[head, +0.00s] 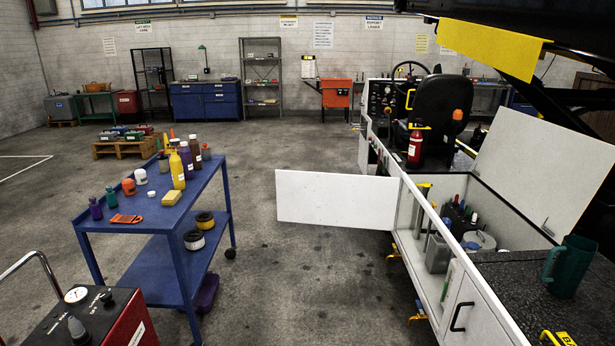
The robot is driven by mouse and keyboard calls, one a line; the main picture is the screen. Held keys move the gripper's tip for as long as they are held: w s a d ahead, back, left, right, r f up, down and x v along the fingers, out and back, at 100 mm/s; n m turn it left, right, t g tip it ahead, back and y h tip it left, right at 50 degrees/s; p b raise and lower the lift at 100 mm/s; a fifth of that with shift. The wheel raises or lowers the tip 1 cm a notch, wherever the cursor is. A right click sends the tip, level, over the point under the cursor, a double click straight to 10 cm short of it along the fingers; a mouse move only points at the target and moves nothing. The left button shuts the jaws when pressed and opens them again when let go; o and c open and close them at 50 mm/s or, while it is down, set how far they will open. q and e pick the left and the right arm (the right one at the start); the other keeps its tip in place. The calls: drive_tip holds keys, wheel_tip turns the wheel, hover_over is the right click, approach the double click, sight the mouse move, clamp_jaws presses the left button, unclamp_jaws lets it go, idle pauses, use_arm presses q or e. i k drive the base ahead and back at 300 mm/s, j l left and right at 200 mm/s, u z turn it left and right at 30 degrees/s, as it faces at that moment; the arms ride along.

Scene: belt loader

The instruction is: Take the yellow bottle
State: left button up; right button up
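A tall yellow bottle (177,170) with a pale label stands upright on the top shelf of the blue cart (150,222), at the left of the head view. Neither of my grippers shows in the head view, and nothing touches the yellow bottle.
A red machine (95,318) stands at the lower left. An open white door (335,200) juts from the loader at the right. Bare floor (270,265) lies between.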

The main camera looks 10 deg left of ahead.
sight(175, 160)
drive_tip(key=i+l+u, duration=0.15)
drive_tip(key=i+u, duration=0.3)
drive_tip(key=i, duration=1.2)
